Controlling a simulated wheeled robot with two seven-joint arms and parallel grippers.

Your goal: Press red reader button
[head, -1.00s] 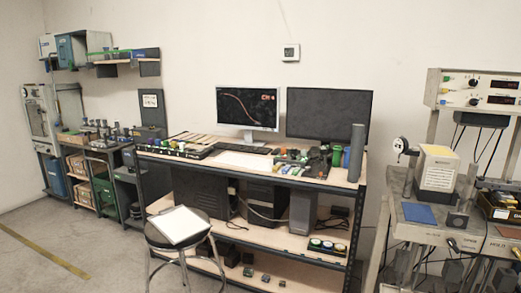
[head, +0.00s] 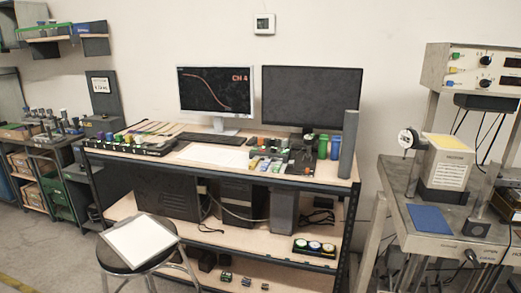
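I cannot make out a red reader button for certain in the head view. A grey control box (head: 467,77) with knobs, displays and small coloured buttons stands raised at the right. A cluster of small coloured parts (head: 266,166) lies on the workbench (head: 219,205), too small to tell apart. The left monitor (head: 216,91) shows a curve and red "CH 4" text. The right monitor (head: 311,97) is dark. Neither of my grippers is in view.
A round stool (head: 166,260) bearing a white sheet (head: 140,241) stands before the bench's left part. A metal test table (head: 391,190) with a dial gauge (head: 407,140) and a blue pad (head: 429,218) is at right. Shelves stand at far left.

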